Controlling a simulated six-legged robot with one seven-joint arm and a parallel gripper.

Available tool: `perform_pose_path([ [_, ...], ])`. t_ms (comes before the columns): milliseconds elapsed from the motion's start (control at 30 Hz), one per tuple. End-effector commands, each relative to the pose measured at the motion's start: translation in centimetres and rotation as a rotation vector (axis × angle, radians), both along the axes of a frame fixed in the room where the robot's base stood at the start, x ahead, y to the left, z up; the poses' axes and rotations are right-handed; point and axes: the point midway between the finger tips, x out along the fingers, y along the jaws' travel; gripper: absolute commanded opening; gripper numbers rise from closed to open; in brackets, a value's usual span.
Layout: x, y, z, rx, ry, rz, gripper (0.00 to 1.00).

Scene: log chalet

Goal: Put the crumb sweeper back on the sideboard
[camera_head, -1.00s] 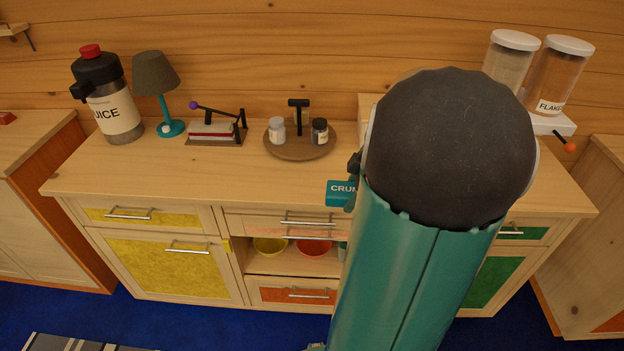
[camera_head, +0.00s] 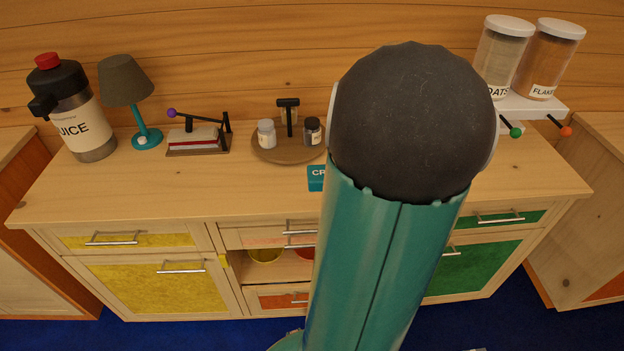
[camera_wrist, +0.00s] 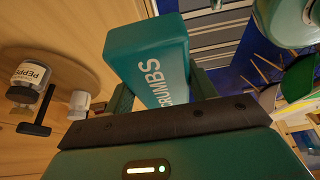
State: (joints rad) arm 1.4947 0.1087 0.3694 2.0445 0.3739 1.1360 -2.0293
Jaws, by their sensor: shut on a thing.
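The crumb sweeper is a teal block with "CRUMBS" lettering, seen close up in the wrist view (camera_wrist: 150,62). My gripper (camera_wrist: 160,95) is shut on it. In the head view only a small teal corner of the sweeper (camera_head: 316,178) shows beside my arm, over the sideboard's front part; my arm hides the rest and the gripper. The sideboard (camera_head: 215,198) has a pale wood top with yellow, orange and green fronts below. I cannot tell whether the sweeper touches the top.
A juice dispenser (camera_head: 80,115), a teal lamp (camera_head: 128,85), a napkin holder (camera_head: 195,138) and a round tray (camera_head: 265,152) with shakers stand along the back. Cereal dispensers (camera_head: 548,65) are at right. The top's front left is clear.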

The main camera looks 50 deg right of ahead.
Motion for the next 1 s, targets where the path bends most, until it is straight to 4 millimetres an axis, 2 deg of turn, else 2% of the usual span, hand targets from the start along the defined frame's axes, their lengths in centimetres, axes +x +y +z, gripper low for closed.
perform_pose_path([
  [367,6.2,-4.3,-3.5,0.003,-0.004,0.003,0.31],
  [600,9.1,-6.1,-7.6,0.004,-0.002,0.002,0.31],
  [867,10.6,-7.0,-9.4,0.002,-0.001,0.001,0.31],
  [1000,10.6,-7.0,-11.5,0.004,-0.001,0.0,0.31],
])
